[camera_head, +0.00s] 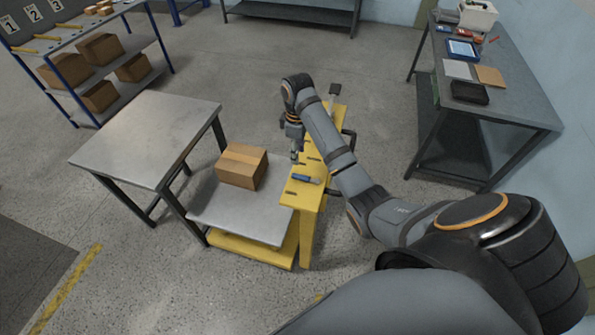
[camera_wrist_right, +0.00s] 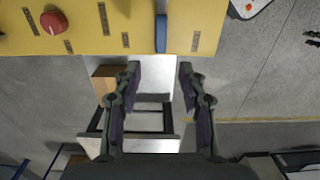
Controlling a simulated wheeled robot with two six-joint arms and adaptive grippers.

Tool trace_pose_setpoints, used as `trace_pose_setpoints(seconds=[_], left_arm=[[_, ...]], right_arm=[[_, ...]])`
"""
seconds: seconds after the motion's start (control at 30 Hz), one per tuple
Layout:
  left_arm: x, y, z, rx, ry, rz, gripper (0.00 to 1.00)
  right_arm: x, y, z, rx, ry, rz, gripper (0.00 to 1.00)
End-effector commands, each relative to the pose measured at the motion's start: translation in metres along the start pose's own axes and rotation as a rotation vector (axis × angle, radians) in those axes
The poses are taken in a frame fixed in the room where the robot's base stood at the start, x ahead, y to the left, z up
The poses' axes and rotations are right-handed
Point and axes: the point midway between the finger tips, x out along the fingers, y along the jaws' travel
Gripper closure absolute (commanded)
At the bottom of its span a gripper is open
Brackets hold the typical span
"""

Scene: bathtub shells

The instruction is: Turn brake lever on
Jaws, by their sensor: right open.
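A blue-handled lever (camera_head: 306,179) lies along the top of a yellow panel (camera_head: 302,196). It also shows in the right wrist view (camera_wrist_right: 161,33), at the near edge of the panel, as a narrow blue bar. I take it for the brake lever; no label is readable. My right gripper (camera_head: 295,156) is above the panel, just beyond the lever in the head view. In the right wrist view my right gripper (camera_wrist_right: 158,76) is open and empty, its fingertips apart and the lever ahead between their lines, not touched. My left gripper is not in view.
A red knob (camera_wrist_right: 53,21) sits on the same panel. A grey platform (camera_head: 240,218) beside the panel carries a cardboard box (camera_head: 241,167). A grey table (camera_head: 150,135) stands at left, a workbench (camera_head: 500,104) at right. Open floor lies behind the panel.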

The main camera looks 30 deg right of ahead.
Motion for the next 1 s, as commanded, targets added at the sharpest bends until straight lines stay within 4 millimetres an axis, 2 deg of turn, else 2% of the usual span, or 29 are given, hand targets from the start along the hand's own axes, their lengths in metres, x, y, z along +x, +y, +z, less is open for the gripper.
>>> trace_pose_setpoints(seconds=[0.17, 0.4, 0.7, 1.0], left_arm=[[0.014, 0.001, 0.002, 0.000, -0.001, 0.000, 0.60], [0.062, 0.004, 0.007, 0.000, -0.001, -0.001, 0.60], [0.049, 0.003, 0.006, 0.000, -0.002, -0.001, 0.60], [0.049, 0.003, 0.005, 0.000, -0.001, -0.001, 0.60]], right_arm=[[0.015, -0.001, 0.000, 0.001, 0.000, 0.000, 0.58], [0.064, -0.001, 0.000, 0.001, 0.001, 0.001, 0.58], [0.098, -0.001, 0.000, 0.001, -0.001, -0.001, 0.58], [0.105, -0.001, 0.000, 0.000, 0.001, 0.002, 0.58]])
